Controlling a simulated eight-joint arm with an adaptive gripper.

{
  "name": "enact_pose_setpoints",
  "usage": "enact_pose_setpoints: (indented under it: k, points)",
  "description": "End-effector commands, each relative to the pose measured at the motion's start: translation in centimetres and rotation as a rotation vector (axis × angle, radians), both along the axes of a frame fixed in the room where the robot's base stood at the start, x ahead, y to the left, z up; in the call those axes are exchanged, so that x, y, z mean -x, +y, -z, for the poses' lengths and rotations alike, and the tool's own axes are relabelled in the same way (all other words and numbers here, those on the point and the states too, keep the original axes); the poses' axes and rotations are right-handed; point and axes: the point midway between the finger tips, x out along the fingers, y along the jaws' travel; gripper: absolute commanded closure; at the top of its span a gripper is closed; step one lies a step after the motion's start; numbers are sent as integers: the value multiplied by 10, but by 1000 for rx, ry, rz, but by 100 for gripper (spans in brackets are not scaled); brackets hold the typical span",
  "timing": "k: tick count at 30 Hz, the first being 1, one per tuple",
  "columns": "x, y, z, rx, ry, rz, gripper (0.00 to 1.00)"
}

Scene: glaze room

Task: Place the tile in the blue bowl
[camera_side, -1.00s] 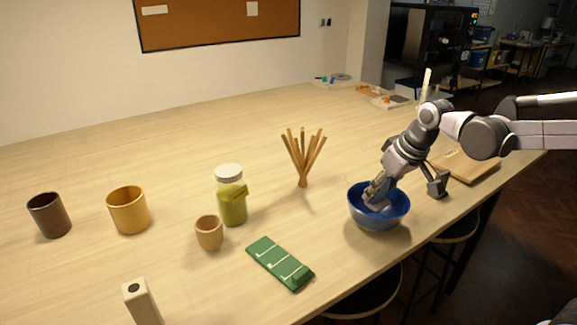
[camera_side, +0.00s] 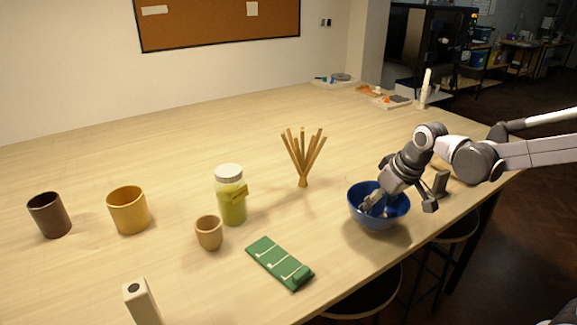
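The blue bowl (camera_side: 378,222) stands upright near the table's right front edge. My gripper (camera_side: 376,209) points down to the left, with its fingertips inside the bowl's rim. The finger gap is too small and dark to tell whether it is open or shut. I cannot surely make out the tile. Small pale patches show inside the bowl beside the fingers, but I cannot tell whether they are the tile or part of my gripper.
A green piece with white marks (camera_side: 280,262) lies left of the bowl. The table's middle back is clear.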

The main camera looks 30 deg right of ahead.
Motion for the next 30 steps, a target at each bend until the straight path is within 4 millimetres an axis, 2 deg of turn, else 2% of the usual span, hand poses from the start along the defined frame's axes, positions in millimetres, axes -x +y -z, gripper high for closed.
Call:
enact_pose_setpoints:
  k: [8, 13, 30]
  points:
    - [0, 0, -1, 0, 0, 0, 31]
    - [2, 0, -9, 0, 0, 0, 31]
    - [34, 0, -85, 0, 0, 0, 31]
